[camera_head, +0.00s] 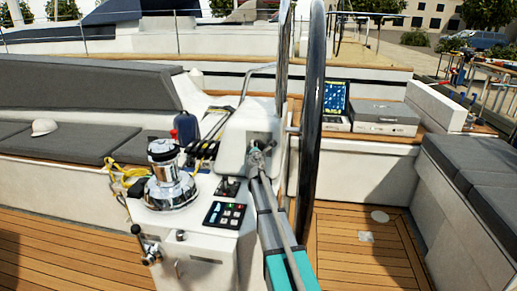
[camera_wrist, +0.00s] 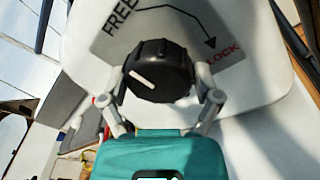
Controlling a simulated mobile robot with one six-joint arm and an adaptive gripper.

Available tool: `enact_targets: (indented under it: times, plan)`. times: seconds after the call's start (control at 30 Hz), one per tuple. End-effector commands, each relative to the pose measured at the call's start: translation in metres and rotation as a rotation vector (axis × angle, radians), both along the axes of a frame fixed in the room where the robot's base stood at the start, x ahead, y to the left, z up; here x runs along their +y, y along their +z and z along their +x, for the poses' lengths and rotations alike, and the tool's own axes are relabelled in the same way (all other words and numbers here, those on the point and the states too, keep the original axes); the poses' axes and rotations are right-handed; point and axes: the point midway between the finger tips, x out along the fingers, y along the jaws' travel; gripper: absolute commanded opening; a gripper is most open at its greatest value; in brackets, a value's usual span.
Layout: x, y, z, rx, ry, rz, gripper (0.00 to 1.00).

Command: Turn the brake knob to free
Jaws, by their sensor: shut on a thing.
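The brake knob (camera_wrist: 157,71) is a black ridged knob with a white pointer line, in the middle of the wrist view. Its white line points to the upper left, on the side of the word FREE (camera_wrist: 121,17). The word LOCK (camera_wrist: 222,52) is in red at the right, with an arrow leading toward it. My gripper (camera_wrist: 160,84) has one finger on each side of the knob and is shut on it. In the head view my gripper (camera_head: 258,150) reaches the white console (camera_head: 236,130), and the knob is mostly hidden there.
A large dark steering wheel (camera_head: 312,110) stands close to the right of my arm. A chrome winch (camera_head: 169,180), a button panel (camera_head: 224,214) and a lever (camera_head: 145,245) are on the left. The wooden deck (camera_head: 355,245) at right is mostly clear.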

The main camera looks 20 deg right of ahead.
Motion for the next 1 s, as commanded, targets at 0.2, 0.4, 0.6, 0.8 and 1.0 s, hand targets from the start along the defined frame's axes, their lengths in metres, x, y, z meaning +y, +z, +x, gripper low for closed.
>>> enact_targets:
  times: [0.2, 0.4, 0.6, 0.8, 1.0]
  plan:
    - [-0.0004, -0.0005, -0.0017, 0.002, -0.003, -0.005, 0.33]
    - [-0.0003, -0.0004, -0.0017, 0.002, -0.003, -0.004, 0.99]
    - [-0.0002, -0.0003, -0.0011, 0.001, -0.001, -0.003, 1.0]
    - [-0.0001, -0.0002, -0.0006, 0.001, -0.001, -0.002, 1.0]
    - [0.0002, -0.0001, -0.001, 0.0, -0.002, 0.001, 1.0]
